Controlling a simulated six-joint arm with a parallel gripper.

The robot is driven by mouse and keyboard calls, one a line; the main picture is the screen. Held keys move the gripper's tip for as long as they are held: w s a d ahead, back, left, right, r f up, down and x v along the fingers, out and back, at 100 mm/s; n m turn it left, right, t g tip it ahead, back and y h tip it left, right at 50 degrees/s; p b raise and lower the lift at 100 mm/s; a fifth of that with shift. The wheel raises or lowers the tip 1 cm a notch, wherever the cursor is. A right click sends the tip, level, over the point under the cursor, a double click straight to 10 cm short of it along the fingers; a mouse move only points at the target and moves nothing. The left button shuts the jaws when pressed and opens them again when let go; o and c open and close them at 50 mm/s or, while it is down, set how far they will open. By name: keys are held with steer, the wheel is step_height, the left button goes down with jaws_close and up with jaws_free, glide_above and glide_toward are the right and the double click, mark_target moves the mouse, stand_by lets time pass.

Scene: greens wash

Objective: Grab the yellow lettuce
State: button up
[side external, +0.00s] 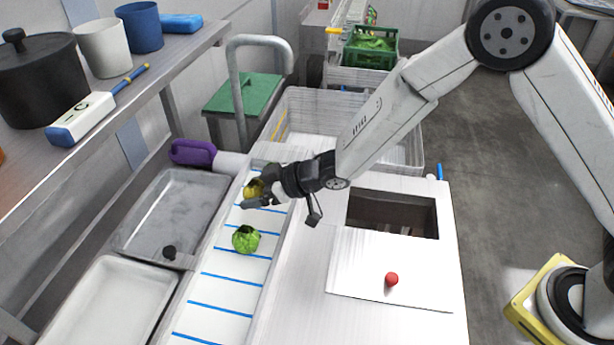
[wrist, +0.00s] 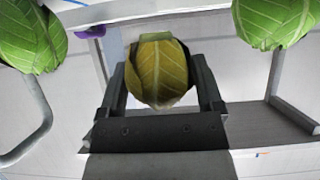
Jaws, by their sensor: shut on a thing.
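The yellow lettuce (side external: 253,189) is at the far part of the white strip with blue lines (side external: 232,268), partly hidden by my gripper (side external: 259,195). In the wrist view the yellow-green lettuce (wrist: 158,72) sits between the two dark fingers of my gripper (wrist: 162,85), which are shut on it. I cannot tell whether it touches the strip. A green lettuce (side external: 246,239) lies on the strip nearer the camera. The wrist view shows a green lettuce at the upper left (wrist: 30,38) and another at the upper right (wrist: 276,20).
A white board with a red ball (side external: 391,279) is at the right, beside a dark square opening (side external: 392,214).

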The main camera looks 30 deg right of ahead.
steer(key=s+d+r, duration=0.5)
steer(key=s+r, duration=0.3)
steer(key=s, duration=0.4)
steer(key=shift+r, duration=0.4)
steer(key=shift+d, duration=0.1)
